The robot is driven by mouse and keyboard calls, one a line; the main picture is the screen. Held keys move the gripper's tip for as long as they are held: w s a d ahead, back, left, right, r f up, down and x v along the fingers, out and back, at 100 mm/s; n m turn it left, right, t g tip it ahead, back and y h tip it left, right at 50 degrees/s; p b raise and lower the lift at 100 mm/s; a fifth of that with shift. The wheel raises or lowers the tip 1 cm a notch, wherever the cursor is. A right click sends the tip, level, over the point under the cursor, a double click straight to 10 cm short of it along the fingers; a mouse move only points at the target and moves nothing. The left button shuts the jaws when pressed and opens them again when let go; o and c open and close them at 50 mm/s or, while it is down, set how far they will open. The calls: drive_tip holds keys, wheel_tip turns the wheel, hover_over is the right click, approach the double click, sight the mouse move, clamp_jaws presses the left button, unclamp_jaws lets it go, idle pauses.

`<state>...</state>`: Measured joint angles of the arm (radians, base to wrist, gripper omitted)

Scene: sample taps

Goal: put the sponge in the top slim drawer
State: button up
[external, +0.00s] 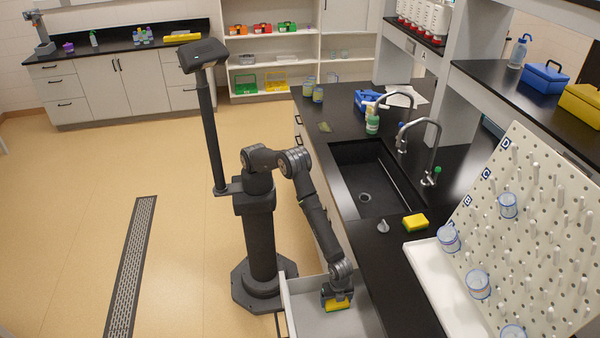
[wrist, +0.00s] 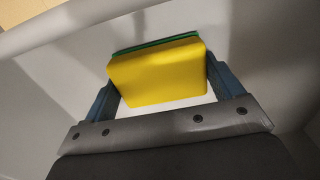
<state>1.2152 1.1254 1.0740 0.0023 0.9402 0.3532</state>
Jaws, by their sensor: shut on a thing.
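A yellow sponge with a green side (external: 338,304) is between the fingers of my gripper (external: 337,290), down within the outline of an open, pale drawer (external: 289,306) below the counter's front edge. In the wrist view the sponge (wrist: 158,75) is gripped at its left and right ends by the blue-grey fingers of my gripper (wrist: 163,84), with the pale drawer surfaces around it. Whether the sponge touches the drawer floor I cannot tell. A second yellow and green sponge (external: 415,222) lies on the black counter beside the sink.
The black counter (external: 385,265) edge is right beside my forearm. A sink (external: 365,185) with taps, a white tray (external: 420,262) and a pegboard (external: 530,215) with beakers stand right of it. The floor to the left is clear.

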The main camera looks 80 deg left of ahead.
drive_tip(key=shift+f, duration=0.2)
drive_tip(key=o, duration=0.8)
drive_tip(key=shift+r, duration=0.1)
wheel_tip(320, 180, up, 12)
wheel_tip(320, 180, down, 12)
wheel_tip(320, 180, up, 2)
drive_tip(key=shift+r, duration=0.7)
